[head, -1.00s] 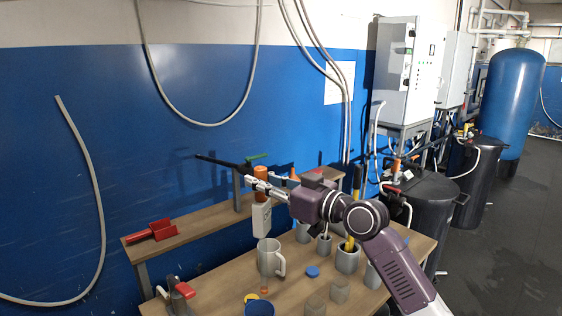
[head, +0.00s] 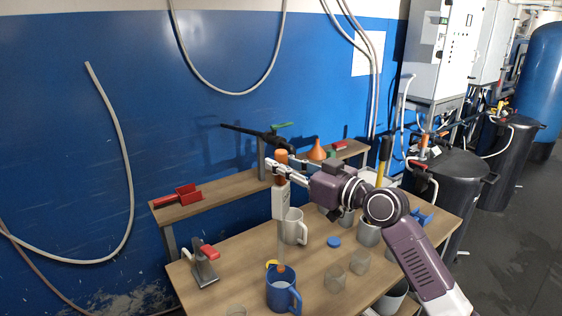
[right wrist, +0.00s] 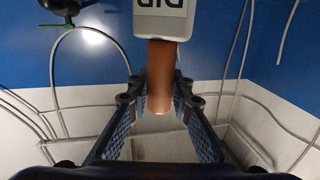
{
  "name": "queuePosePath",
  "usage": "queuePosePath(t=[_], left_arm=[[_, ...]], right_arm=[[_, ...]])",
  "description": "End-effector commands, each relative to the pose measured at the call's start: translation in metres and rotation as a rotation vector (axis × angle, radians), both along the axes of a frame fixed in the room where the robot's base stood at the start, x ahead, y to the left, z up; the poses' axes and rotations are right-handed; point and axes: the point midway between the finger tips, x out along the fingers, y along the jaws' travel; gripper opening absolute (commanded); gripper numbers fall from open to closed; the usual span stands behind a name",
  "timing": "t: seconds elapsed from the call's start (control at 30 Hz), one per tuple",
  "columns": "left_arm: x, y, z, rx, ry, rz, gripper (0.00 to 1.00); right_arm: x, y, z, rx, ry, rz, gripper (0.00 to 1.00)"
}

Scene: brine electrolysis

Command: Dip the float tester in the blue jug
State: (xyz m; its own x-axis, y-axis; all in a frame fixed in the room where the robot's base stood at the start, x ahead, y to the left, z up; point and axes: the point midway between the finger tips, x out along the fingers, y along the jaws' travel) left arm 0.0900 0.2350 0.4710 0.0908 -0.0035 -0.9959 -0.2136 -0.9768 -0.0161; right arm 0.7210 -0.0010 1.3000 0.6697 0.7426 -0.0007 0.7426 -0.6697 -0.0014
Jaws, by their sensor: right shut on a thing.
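My right gripper (head: 282,172) is shut on the orange handle of the float tester (head: 281,201), which hangs upright. The tester has a white labelled body and a pale tube with an orange-brown tip. The tip is at the mouth of the blue jug (head: 281,297), by its far rim; I cannot tell whether it is inside. In the right wrist view the orange handle (right wrist: 159,85) sits between the fingers (right wrist: 160,125), below the white body with upside-down lettering. My left gripper is not in view.
A grey jug (head: 294,228) stands behind the tester. A blue lid (head: 334,242), clear beakers (head: 335,277) and grey pots (head: 369,232) are to the right. A raised shelf (head: 225,192) holds a red scoop (head: 180,196) and an orange funnel (head: 317,150).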

Motion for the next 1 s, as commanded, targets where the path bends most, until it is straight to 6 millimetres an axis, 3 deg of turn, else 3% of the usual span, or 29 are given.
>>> queuePosePath(t=[1.0], left_arm=[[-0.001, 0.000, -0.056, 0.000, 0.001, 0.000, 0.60]], right_arm=[[0.000, 0.000, -0.063, 0.002, -0.003, 0.000, 0.00]])
